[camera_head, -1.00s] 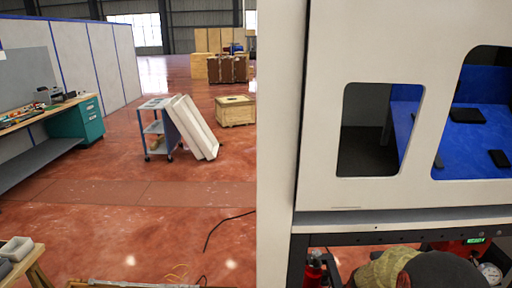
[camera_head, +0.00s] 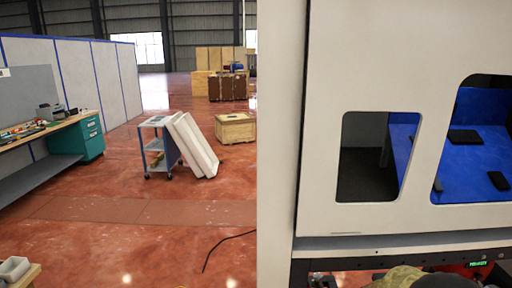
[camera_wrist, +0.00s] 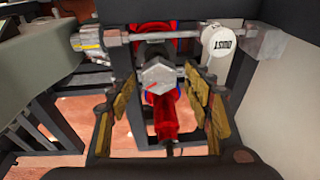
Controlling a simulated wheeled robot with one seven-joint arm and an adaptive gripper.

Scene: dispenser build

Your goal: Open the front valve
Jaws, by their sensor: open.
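In the wrist view a valve with a red handle (camera_wrist: 165,120) and a grey hex nut (camera_wrist: 157,77) sits on a horizontal metal pipe (camera_wrist: 195,36). The red handle points down toward the camera. My gripper (camera_wrist: 163,98) is open, with yellowish pads to the left and right of the handle. I cannot tell whether either pad touches it. In the head view the valve is not visible; only a yellowish and dark rounded shape shows at the bottom edge, below the white machine (camera_head: 370,60).
A white cylinder (camera_wrist: 222,40) with dark lettering is to the right of the valve. A dark frame post (camera_wrist: 126,75) stands left of it, and a pale panel (camera_wrist: 280,90) closes the right side. A trolley (camera_head: 157,150) and a wooden crate (camera_head: 235,128) stand far off on the red floor.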

